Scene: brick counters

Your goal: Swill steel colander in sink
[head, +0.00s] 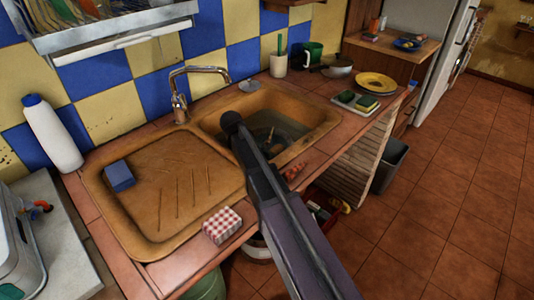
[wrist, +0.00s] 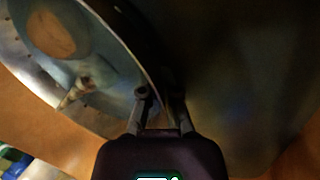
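The steel colander (wrist: 105,100) fills the upper left of the wrist view as a curved metal bowl with small holes near its rim. My gripper (wrist: 161,96) has one finger on the inner side of the rim and the other on the outer side. The fingers are drawn in and look shut on the rim, though shadow hides the contact. Dark metal shows in the basin beside the arm.
A faucet (head: 180,95) stands behind the sink. The drainboard (head: 150,200) to the left holds a blue sponge (head: 119,176). A checkered box (head: 222,226) and a reddish item (head: 295,171) lie on the front edge. A sponge tray (head: 357,101) and yellow plate (head: 376,82) stand right.

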